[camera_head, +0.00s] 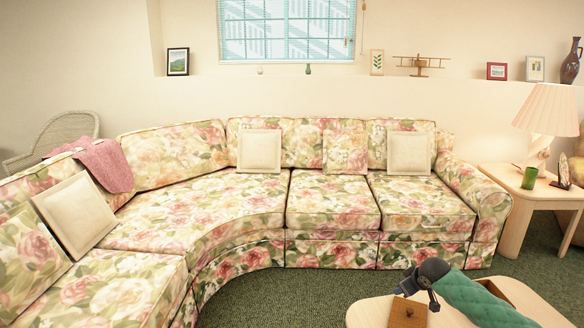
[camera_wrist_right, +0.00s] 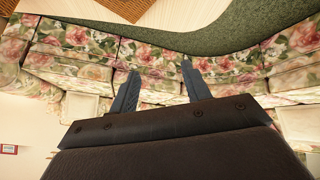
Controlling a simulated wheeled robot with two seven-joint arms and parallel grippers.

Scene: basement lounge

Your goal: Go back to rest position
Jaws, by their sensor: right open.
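My right gripper (camera_head: 433,303) is at the lower right of the head view, small and dark at the end of my arm, above a light wooden table (camera_head: 372,313). In the right wrist view the right gripper (camera_wrist_right: 160,82) shows its two fingers apart with nothing between them. The wrist picture is upside down, with the floral sofa (camera_wrist_right: 75,60) behind the fingers. My left gripper is in neither view.
A brown square wooden piece (camera_head: 408,313) lies on the table near the right gripper. The curved floral sofa (camera_head: 240,200) stands beyond, across green carpet (camera_head: 300,295). A side table (camera_head: 530,188) at the right holds a lamp (camera_head: 548,108) and green cup (camera_head: 529,178).

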